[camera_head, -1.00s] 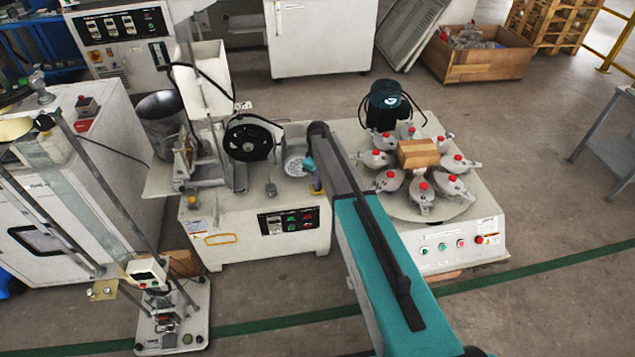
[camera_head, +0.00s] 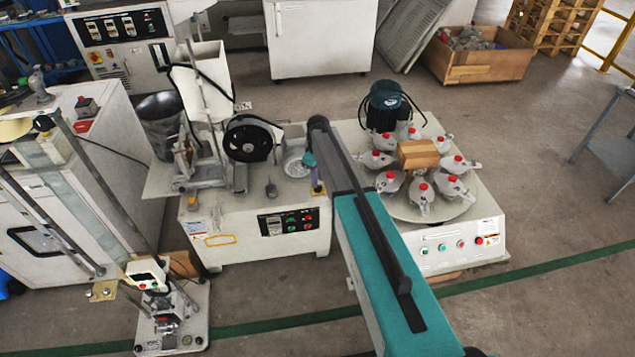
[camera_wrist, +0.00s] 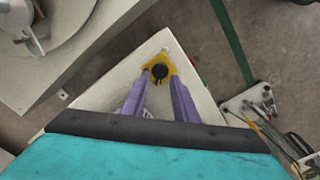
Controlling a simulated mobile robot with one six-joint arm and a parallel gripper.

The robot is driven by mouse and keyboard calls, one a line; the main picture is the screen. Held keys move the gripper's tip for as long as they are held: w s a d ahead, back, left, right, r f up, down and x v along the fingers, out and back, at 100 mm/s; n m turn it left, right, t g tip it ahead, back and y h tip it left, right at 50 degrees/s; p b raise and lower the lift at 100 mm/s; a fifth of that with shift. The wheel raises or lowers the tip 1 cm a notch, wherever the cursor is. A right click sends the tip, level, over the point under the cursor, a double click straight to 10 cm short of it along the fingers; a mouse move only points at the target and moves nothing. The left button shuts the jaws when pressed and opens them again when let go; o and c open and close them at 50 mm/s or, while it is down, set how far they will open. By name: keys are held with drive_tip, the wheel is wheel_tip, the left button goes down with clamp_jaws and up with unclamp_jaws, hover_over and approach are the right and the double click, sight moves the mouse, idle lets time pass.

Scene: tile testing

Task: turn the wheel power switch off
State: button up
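The wheel power switch is a black knob (camera_wrist: 159,71) on a yellow plate (camera_wrist: 162,63), on a corner of a cream machine top (camera_wrist: 110,88). In the head view the yellow plate (camera_head: 318,190) shows at the machine's front right corner. My gripper (camera_wrist: 159,77) points down at the knob, its two purple fingers apart, one on each side. A clear gap shows between the fingers. Whether they touch the knob, and which way it is turned, I cannot tell. In the head view my gripper (camera_head: 311,170) is largely hidden by my arm.
A black wheel (camera_head: 248,138) stands on the same machine, left of the switch. A control panel (camera_head: 289,221) is on its front. Close on the right is a round-table machine (camera_head: 467,215) with several red-topped grey parts. Open floor (camera_head: 560,210) lies farther right.

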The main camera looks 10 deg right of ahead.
wheel_tip(320, 180, up, 11)
idle(0.5)
idle(0.4)
drive_tip(key=s+f+m+g+p, duration=0.1)
drive_tip(key=s+f+g, duration=0.3)
drive_tip(key=s+f, duration=2.05)
drive_tip(key=s+f+m, duration=0.1)
drive_tip(key=s+m, duration=0.3)
drive_tip(key=s, duration=1.1)
drive_tip(key=s+f+m+g, duration=0.1)
drive_tip(key=s+m, duration=0.3)
drive_tip(key=s, duration=1.1)
drive_tip(key=shift+s+d+f+p, duration=0.3)
drive_tip(key=shift+s+p, duration=0.05)
drive_tip(key=shift+p, duration=0.05)
